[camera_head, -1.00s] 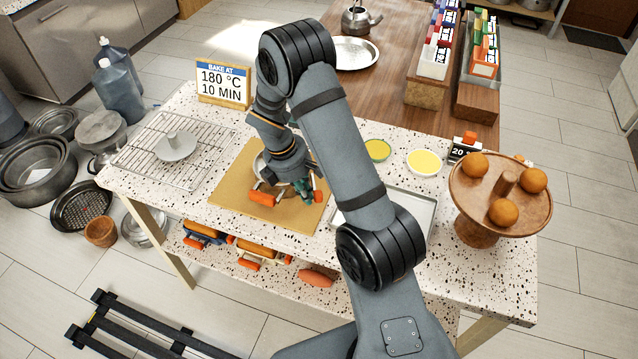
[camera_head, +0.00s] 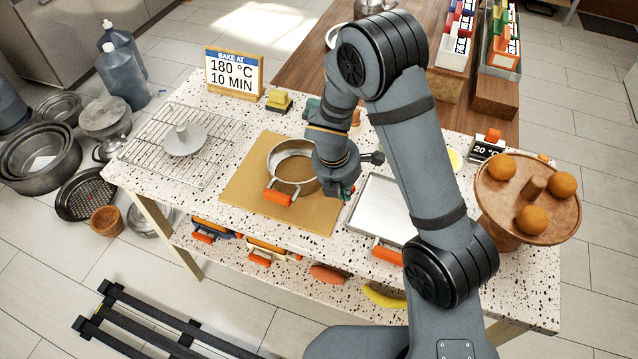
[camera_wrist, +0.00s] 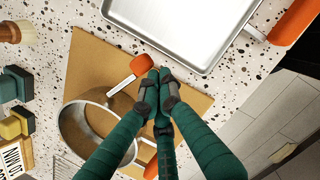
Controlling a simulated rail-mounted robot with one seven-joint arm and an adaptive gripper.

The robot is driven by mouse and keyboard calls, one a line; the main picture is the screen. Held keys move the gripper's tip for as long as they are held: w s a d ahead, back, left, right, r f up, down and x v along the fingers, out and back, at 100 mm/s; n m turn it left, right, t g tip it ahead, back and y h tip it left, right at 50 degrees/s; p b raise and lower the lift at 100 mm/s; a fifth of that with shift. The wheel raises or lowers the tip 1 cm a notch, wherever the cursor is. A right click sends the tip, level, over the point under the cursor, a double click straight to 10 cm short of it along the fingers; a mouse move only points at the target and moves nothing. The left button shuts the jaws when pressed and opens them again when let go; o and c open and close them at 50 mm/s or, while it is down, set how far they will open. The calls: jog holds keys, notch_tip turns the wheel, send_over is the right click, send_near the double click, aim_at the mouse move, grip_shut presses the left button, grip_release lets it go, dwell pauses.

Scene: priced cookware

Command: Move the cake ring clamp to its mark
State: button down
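The silver cake ring (camera_head: 273,160) stands on the tan board (camera_head: 240,190). One orange handle (camera_head: 277,197) is at its near side. The wrist view shows the ring (camera_wrist: 72,130), with that near handle (camera_wrist: 151,168) at the lower edge and a second orange-ended lever (camera_wrist: 143,66) reaching out from the rim. My gripper (camera_head: 345,190) is over the board's right part, beside the ring. In the wrist view its green fingers (camera_wrist: 160,75) have their tips together, close beside the second lever, with nothing visible between them. My gripper hides this lever in the head view. I cannot make out the mark.
A metal tray (camera_head: 380,208) lies right of the board. A wire rack (camera_head: 205,122) is at left, with the "BAKE AT" sign (camera_head: 233,73) behind. A wooden stand (camera_head: 530,207) with orange balls is at right. Yellow-and-green blocks (camera_head: 279,101) stand behind the board.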

jog(key=shift+w+a+r, duration=0.1)
jog(key=shift+w, duration=0.05)
dwell(0.5)
jog(key=shift+w+a+p, duration=0.4)
jog(key=shift+a+p, duration=0.15)
jog(key=shift+p, duration=0.05)
jog(key=p+v, duration=0.8)
jog(key=v, duration=0.1)
jog(key=s+a+f+m+b, duration=0.1)
jog(key=s+a+b, duration=0.2)
jog(key=b, duration=0.3)
jog(key=x, duration=0.3)
jog(key=b+x, duration=0.1)
jog(key=x, duration=0.1)
jog(key=b+x, duration=0.1)
jog(key=x, duration=0.2)
jog(key=shift+s+d+f, duration=0.2)
jog(key=shift+s+f, duration=0.05)
jog(key=shift+f, duration=0.1)
jog(key=shift+w+d+p, duration=0.8)
jog(key=shift+w+d, duration=0.3)
jog(key=shift+w+d+f, duration=0.1)
jog(key=shift+w+d, duration=0.25)
